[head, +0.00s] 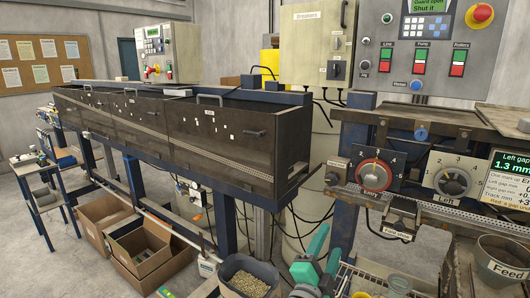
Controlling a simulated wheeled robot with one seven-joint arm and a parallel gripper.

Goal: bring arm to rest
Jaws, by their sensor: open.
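My gripper (327,252) is low in the head view, right of the middle at the bottom edge. Its two teal fingers stand apart with nothing seen between them. It is in front of the machine's blue frame, between a bin of pellets (249,276) on its left and a wire basket (372,280) on its right. Most of my arm is out of the picture.
A long dark covered machine (190,125) runs across the middle. On the right a control panel (425,50), dials labelled Entry (373,175) and Left (452,181), and a Feed bucket (500,265) stand close. Cardboard boxes (140,250) lie on the floor at left.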

